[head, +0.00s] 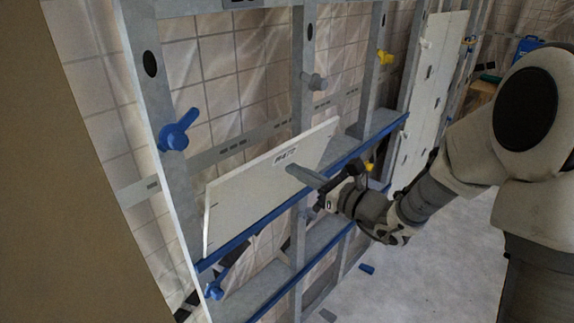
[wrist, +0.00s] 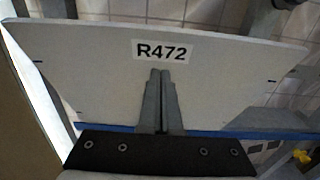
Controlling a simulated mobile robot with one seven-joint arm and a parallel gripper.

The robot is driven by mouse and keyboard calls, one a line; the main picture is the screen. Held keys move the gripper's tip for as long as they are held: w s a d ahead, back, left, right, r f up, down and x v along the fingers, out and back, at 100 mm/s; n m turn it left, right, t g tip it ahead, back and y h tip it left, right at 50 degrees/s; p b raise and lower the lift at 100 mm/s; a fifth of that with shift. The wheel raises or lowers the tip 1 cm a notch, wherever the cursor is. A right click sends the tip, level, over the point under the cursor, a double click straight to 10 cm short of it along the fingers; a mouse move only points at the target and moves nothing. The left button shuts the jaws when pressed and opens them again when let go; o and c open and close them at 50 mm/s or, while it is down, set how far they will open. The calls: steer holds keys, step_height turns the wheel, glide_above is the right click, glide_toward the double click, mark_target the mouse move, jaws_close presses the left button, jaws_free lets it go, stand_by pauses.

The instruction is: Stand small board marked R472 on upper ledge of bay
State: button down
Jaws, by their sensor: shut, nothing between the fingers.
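The small white board marked R472 (head: 262,178) stands on the upper ledge (head: 376,131) of the bay, behind the ledge's blue front edge. It looks tilted back a little against the frame. In the wrist view the board (wrist: 90,65) fills most of the picture, with its R472 label upright and readable. My gripper (head: 290,169) is shut and empty, with its fingertips at the board's front face just below the label. In the wrist view the closed fingers (wrist: 160,75) point at the board; I cannot tell whether they touch it.
A blue clamp handle (head: 178,131) is on the left post, a grey knob (head: 314,82) on the middle post, and a yellow handle (head: 384,58) on a post further right. A lower ledge (head: 270,294) with a blue edge runs below. A tall white panel (head: 432,85) stands at right.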

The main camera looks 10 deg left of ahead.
steer(key=shift+a, duration=0.15)
steer(key=shift+b+x, duration=1.05)
steer(key=shift+x, duration=3.45)
steer(key=shift+b+v, duration=0.35)
steer(key=shift+v, duration=4.7)
steer(key=shift+w, duration=0.1)
